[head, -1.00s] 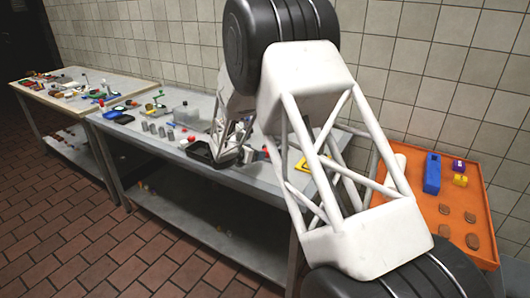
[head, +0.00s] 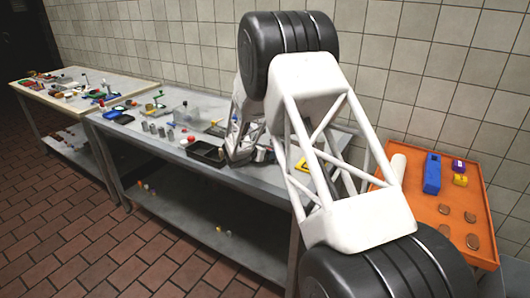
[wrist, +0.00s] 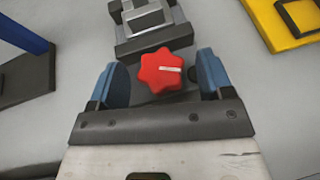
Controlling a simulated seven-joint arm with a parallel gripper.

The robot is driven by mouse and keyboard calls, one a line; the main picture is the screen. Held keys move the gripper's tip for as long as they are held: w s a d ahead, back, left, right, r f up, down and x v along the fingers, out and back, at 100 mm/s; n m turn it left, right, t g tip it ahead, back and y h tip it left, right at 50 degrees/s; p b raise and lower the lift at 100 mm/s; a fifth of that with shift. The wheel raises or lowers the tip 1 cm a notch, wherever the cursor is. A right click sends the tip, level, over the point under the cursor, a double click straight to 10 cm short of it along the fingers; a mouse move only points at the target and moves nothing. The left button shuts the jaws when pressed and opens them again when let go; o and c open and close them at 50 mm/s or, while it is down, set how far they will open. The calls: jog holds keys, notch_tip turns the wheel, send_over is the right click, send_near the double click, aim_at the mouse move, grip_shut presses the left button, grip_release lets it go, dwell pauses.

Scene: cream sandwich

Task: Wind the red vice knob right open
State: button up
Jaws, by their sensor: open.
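The red vice knob (wrist: 161,70) shows in the wrist view as a lobed red knob with a white line on its face. The line lies nearly level. The grey vice (wrist: 146,22) stands behind the knob, at the top of the view. My gripper (wrist: 161,75) is open, with one blue finger on each side of the knob.
In the wrist view a yellow item (wrist: 284,22) lies at upper right and a blue post on a dark base (wrist: 30,80) stands at left. The head view shows a black tray (head: 207,153) on the grey bench and an orange tray (head: 408,195) at right.

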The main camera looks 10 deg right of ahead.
jog(key=c, duration=0.9)
jog(key=shift+r, duration=0.1)
jog(key=shift+s+d+n+t+y, duration=0.15)
jog(key=shift+n+t+y, duration=0.35)
jog(key=shift+n+t, duration=0.3)
jog(key=shift+d+n+t+y, duration=0.1)
jog(key=shift+n+t+y, duration=1.1)
jog(key=shift+n+y, duration=0.3)
